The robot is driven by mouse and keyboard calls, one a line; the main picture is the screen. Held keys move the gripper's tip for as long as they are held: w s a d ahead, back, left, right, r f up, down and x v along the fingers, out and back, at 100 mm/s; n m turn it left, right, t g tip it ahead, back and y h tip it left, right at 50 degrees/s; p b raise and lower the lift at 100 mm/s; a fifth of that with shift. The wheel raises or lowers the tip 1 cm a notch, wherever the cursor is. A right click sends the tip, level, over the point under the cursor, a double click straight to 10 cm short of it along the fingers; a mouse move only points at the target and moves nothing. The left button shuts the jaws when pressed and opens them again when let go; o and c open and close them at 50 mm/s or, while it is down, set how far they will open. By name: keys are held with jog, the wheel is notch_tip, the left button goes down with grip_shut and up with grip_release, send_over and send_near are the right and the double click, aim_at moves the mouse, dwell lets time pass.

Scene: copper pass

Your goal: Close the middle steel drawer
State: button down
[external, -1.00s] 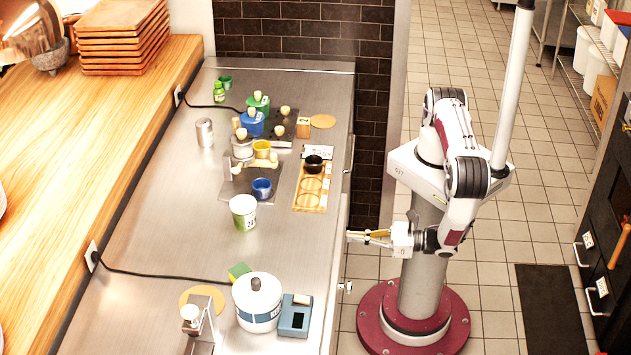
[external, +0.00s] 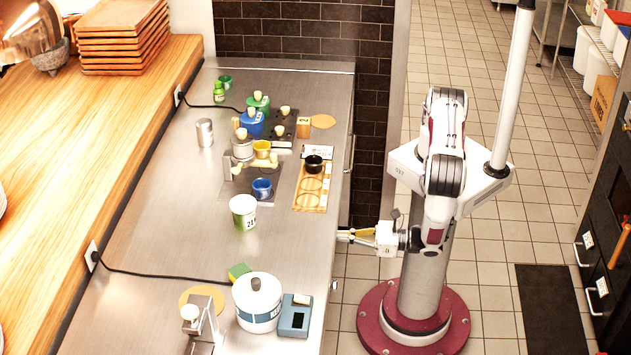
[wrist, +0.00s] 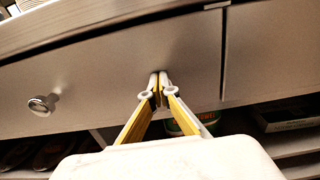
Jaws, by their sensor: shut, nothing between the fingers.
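The middle steel drawer shows in the wrist view as a wide grey front (wrist: 110,75) under the counter edge, with a round metal knob (wrist: 42,103) at left. In the external view its front is seen nearly edge-on and mostly hidden, and the knob (external: 334,286) sits close to the counter side. My gripper (wrist: 159,84) is shut and empty, with its fingertips at the drawer front, right of the knob; they appear to touch it. In the external view my gripper (external: 343,236) points left at the counter's side. I cannot tell whether the drawer is fully flush.
A seam right of the fingertips separates the neighbouring front (wrist: 270,50). Below is an open shelf holding a green-labelled container (wrist: 190,125). On the steel counter (external: 150,220) stand a green-white tub (external: 243,213), a large white pot (external: 256,310) and a blue device (external: 295,316).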

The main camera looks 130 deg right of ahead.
dwell(0.6)
jog(key=v, duration=1.4)
dwell(0.5)
dwell(0.8)
